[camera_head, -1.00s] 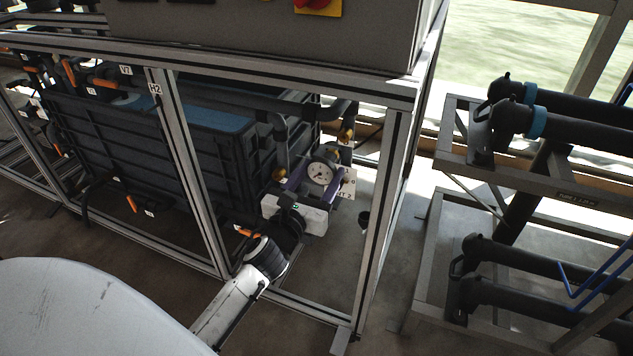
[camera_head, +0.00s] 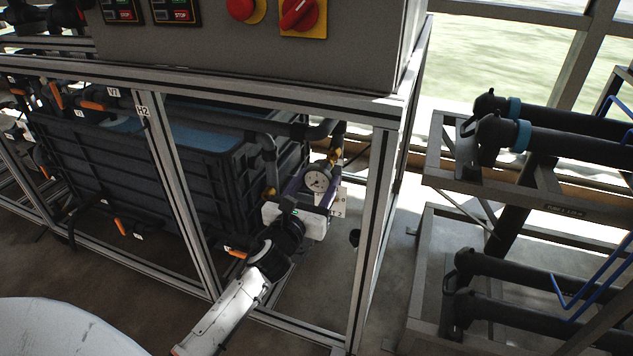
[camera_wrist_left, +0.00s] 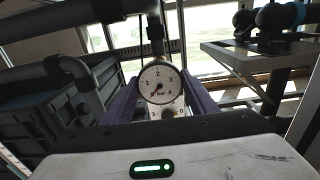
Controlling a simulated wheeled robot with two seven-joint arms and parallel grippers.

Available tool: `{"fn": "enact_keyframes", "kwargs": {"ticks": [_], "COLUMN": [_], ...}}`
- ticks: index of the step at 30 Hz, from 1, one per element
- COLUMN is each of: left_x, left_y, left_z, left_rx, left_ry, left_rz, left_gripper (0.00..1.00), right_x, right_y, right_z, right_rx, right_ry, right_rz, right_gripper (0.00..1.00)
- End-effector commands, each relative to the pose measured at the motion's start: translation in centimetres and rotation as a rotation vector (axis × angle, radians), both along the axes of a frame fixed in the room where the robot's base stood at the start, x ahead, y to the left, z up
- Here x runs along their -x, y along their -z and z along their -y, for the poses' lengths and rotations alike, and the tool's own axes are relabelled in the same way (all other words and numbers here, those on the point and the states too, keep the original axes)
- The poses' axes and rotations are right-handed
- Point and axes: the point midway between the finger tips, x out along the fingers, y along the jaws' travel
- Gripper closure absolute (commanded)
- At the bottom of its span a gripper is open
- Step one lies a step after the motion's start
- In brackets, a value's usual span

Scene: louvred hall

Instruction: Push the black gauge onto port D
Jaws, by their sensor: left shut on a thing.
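The black gauge (camera_head: 318,181) has a white round dial and a dark rim. It also shows face-on in the left wrist view (camera_wrist_left: 160,83), with bar markings. My left gripper (camera_head: 314,184) is shut on it, its purple fingers on either side of the dial in the wrist view (camera_wrist_left: 159,96). The gauge is inside the frame, in front of a pale plate (camera_head: 341,203) and near brass fittings. I cannot read a port D label, and the joint behind the gauge is hidden. My right gripper is out of view.
Aluminium frame posts (camera_head: 376,225) stand on both sides of my left arm. A dark ribbed tank (camera_head: 215,185) is to the left, with grey pipes (camera_head: 268,155) close to the gripper. A control box (camera_head: 260,45) overhangs above. A pipe rack (camera_head: 540,175) stands at right.

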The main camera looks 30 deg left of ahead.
Motion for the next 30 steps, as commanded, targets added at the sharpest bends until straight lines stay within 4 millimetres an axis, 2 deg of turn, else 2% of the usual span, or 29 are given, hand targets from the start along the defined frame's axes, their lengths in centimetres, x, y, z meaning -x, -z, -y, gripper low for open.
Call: {"fn": "enact_keyframes", "kwargs": {"ticks": [11,30], "left_x": [-0.1,-2.2], "left_y": [-0.1,0.0], "left_z": [0.0,-0.5], "left_rx": [0.0,-0.001], "left_ry": [0.0,0.0], "left_rz": [0.002,0.001], "left_gripper": [1.0,1.0], "right_x": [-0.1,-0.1], "right_y": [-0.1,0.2], "right_z": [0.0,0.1], "right_rx": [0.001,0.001], "right_ry": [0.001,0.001], "right_rz": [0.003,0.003], "right_gripper": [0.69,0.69]}}
